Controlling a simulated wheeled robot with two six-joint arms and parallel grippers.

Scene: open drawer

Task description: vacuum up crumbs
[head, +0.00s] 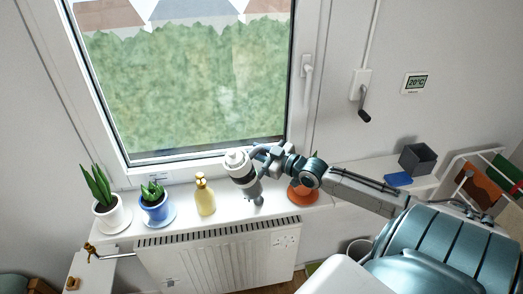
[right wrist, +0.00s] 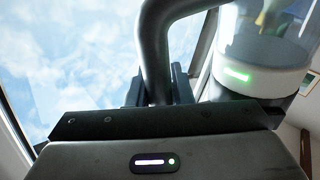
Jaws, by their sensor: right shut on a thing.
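My right gripper (head: 268,154) is shut on the dark curved handle (right wrist: 152,50) of a hand vacuum. The vacuum (head: 238,161) has a white top and a grey body, and it hangs tilted over the white windowsill (head: 232,198), its narrow lower end close above or at the sill's surface; I cannot tell if it touches. In the right wrist view the vacuum's clear and white canister (right wrist: 262,50) shows a lit green light, beside the gripper fingers (right wrist: 158,86). No crumbs can be made out. My left gripper is not in view.
On the sill stand a white pot plant (head: 109,214), a blue pot plant (head: 155,208), a yellow bottle (head: 204,197) and an orange pot (head: 302,193), partly behind my arm. A grey box (head: 417,160) and blue item (head: 397,180) lie at right. A radiator (head: 215,262) is below.

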